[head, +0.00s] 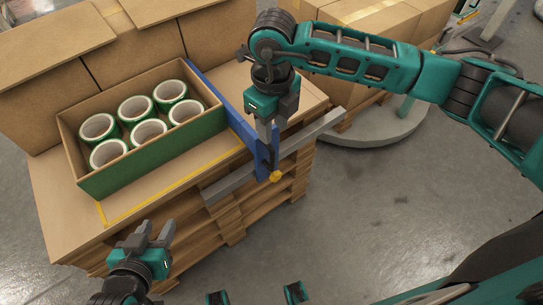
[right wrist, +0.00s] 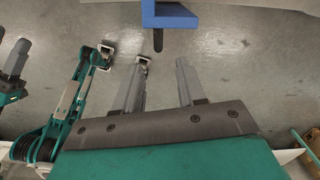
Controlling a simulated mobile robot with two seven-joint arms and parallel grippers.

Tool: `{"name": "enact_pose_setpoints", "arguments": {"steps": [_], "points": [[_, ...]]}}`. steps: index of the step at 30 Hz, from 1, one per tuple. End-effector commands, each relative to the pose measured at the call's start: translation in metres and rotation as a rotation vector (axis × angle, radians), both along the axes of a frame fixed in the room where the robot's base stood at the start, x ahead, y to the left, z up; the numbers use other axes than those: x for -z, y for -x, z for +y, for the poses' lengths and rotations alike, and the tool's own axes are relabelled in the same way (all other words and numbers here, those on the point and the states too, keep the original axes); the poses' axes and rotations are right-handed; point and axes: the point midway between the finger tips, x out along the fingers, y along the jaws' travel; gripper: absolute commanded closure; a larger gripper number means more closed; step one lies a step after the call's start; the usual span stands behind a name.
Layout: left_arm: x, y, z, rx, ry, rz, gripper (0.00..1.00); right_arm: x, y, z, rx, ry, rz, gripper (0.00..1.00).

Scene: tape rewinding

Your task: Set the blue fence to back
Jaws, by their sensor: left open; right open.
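The blue fence (head: 213,87) runs along the right side of the green-fronted box, and its blue end plate (head: 262,160) sits at the grey rail (head: 222,186). A yellow knob (head: 276,176) is at the plate's lower end. My right gripper (head: 268,132) points down beside the end plate and hides part of it. In the right wrist view its jaws (right wrist: 160,75) are open and empty, and the blue part of the fence (right wrist: 170,14) with a dark pin (right wrist: 158,40) lies ahead of the fingertips. My left gripper (head: 154,230) is open and empty, in front of the pallet.
The box (head: 150,163) holds several white-and-green tape rolls (head: 139,108) and stands on a cardboard top with yellow tape lines (head: 118,215), over a wooden pallet (head: 235,220). Cardboard boxes (head: 60,47) stand behind.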

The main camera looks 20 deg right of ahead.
Motion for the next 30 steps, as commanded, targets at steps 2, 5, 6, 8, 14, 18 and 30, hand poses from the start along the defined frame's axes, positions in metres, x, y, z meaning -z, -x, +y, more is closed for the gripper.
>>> {"name": "enact_pose_setpoints", "arguments": {"steps": [2, 5, 6, 8, 14, 18, 30], "points": [[0.003, 0.0, 0.0, 0.0, 0.0, 0.001, 0.57, 0.015, 0.002, 0.0, -0.001, -0.001, 0.005, 0.6], [0.005, 0.0, 0.0, 0.0, 0.001, 0.003, 0.57, 0.036, 0.002, 0.001, -0.001, -0.003, 0.007, 0.6], [0.006, 0.0, 0.0, 0.0, 0.001, 0.003, 0.57, 0.045, 0.002, 0.001, -0.002, -0.003, 0.007, 0.6], [0.008, 0.0, 0.0, 0.0, 0.002, 0.006, 0.57, 0.058, 0.002, 0.001, -0.002, -0.004, 0.007, 0.6], [0.008, -0.001, -0.003, 0.004, 0.008, 0.004, 0.57, 0.095, 0.002, 0.002, -0.002, -0.004, 0.005, 0.6], [0.008, -0.001, -0.004, 0.006, 0.01, 0.001, 0.57, 0.111, 0.002, 0.002, -0.003, -0.006, 0.004, 0.6], [0.011, -0.001, -0.004, 0.006, 0.009, 0.003, 0.57, 0.118, 0.001, 0.002, -0.004, -0.007, 0.003, 0.6]]}}
